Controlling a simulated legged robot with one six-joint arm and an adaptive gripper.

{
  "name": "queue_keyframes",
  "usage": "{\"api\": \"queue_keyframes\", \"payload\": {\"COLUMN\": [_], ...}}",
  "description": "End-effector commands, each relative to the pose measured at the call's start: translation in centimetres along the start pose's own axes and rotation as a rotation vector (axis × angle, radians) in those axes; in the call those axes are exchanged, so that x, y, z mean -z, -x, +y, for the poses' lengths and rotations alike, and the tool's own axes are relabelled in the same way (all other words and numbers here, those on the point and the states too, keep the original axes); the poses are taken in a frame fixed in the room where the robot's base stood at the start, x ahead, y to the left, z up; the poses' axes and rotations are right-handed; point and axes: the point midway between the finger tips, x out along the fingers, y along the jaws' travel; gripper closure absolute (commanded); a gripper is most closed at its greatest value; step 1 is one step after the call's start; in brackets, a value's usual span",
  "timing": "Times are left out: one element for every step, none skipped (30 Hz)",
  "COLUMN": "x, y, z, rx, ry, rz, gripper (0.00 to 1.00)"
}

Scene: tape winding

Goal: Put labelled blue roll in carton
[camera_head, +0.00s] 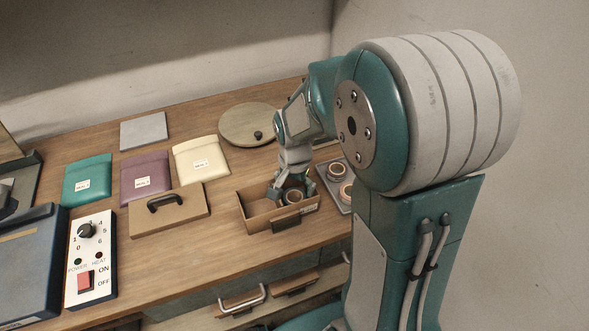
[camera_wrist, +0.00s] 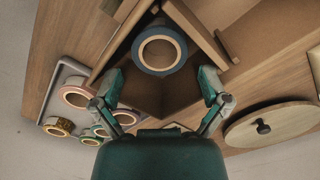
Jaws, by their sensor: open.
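The carton (camera_head: 258,209) is a brown open-topped box on the wooden bench. It also fills the middle of the wrist view (camera_wrist: 158,97). The blue roll (camera_wrist: 136,54), a dark blue ring with a tan core, lies in the carton near one end. In the head view the roll (camera_head: 294,203) shows small, below the fingers. My gripper (camera_wrist: 161,76) is open, its fingers spread apart on either side, clear of the roll. In the head view my gripper (camera_head: 291,184) is over the carton. No label on the roll can be made out.
A grey tray (camera_head: 345,203) with several other rolls stands right of the carton. A flat lid with a black handle (camera_head: 140,222) lies to its left. A round knobbed lid (camera_head: 237,121) and several pouches (camera_head: 146,168) lie behind. A control box (camera_head: 91,267) stands at left.

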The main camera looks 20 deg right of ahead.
Motion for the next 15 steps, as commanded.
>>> {"api": "queue_keyframes", "payload": {"x": [0.1, 0.1, 0.1, 0.1, 0.1, 0.1, 0.1, 0.1, 0.0, 0.1, 0.1, 0.0, 0.0, 0.1, 0.0], "y": [1.1, 1.8, 2.6, 3.3, 3.9, 4.8, 5.4, 6.0, 6.9, 7.5, 8.1, 8.8, 9.2, 9.7, 10.2], "z": [-0.1, -0.1, -0.1, -0.1, -0.1, 0.0, -0.1, -0.1, 0.0, -0.1, -0.1, 0.0, 0.0, 0.0, 0.0], "rx": [0.004, 0.004, 0.005, 0.005, 0.004, 0.004, 0.004, 0.004, 0.004, 0.004, 0.003, 0.003, 0.003, 0.003, 0.002], "ry": [0.000, 0.000, 0.000, 0.000, 0.000, 0.000, 0.000, 0.000, 0.000, 0.000, 0.000, 0.000, 0.000, 0.000, 0.000], "rz": [0.005, 0.005, 0.006, 0.006, 0.004, 0.005, 0.005, 0.005, 0.004, 0.005, 0.004, 0.004, 0.003, 0.003, 0.002], "gripper": [0.05, 0.05, 0.05, 0.05, 0.05, 0.05, 0.05, 0.05, 0.05, 0.05, 0.05, 0.05, 0.05, 0.05, 0.05]}}
